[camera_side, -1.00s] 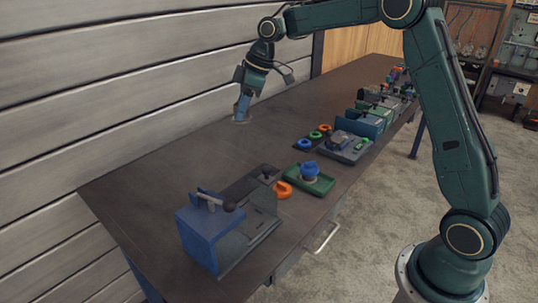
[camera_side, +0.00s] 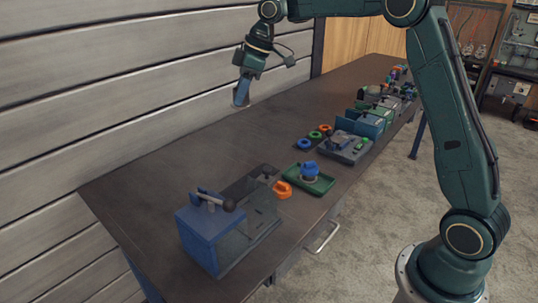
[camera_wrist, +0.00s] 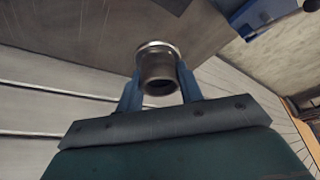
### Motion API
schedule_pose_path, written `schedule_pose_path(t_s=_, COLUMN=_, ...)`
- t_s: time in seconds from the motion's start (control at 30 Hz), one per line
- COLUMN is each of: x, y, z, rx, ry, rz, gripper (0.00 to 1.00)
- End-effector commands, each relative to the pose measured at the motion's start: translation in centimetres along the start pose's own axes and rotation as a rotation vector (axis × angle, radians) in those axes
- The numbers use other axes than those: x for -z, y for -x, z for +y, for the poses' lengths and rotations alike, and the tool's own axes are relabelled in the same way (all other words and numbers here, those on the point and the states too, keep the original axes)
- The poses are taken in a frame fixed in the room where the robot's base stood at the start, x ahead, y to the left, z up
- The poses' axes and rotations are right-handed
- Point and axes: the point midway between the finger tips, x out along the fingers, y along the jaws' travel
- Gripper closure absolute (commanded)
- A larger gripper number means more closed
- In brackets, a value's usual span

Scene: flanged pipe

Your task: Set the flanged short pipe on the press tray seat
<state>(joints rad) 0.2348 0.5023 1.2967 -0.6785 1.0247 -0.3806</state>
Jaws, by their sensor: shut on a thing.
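My gripper (camera_side: 243,88) is shut on the flanged short pipe (camera_side: 240,104) and holds it above the far left part of the bench, near the wall. In the wrist view, the metal pipe (camera_wrist: 158,72) sits between the two blue-grey fingers of my gripper (camera_wrist: 160,88), with its wider flange at the end away from the gripper. The blue press (camera_side: 200,240) with a black-knobbed lever stands at the near end of the bench. A dark grey tray-like part (camera_side: 262,217) adjoins it on the right; its seat cannot be made out clearly.
A green tray (camera_side: 324,188) with a blue-topped part and an orange piece (camera_side: 282,189) lie right of the press. Coloured rings and a grey fixture (camera_side: 350,151) stand beyond, with more fixtures farther back. The bench (camera_side: 165,165) left of these is clear.

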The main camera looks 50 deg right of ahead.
Motion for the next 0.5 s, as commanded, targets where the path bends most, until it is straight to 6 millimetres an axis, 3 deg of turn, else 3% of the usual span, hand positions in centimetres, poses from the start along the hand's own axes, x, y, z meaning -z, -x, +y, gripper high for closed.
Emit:
schedule_pose_path(t_s=0.27, x=0.2, y=0.4, z=0.0, rx=-0.001, ry=0.001, rz=0.002, gripper=0.90)
schedule_pose_path(t_s=0.5, x=1.0, y=2.4, z=0.1, rx=-0.003, ry=0.002, rz=0.002, gripper=0.90)
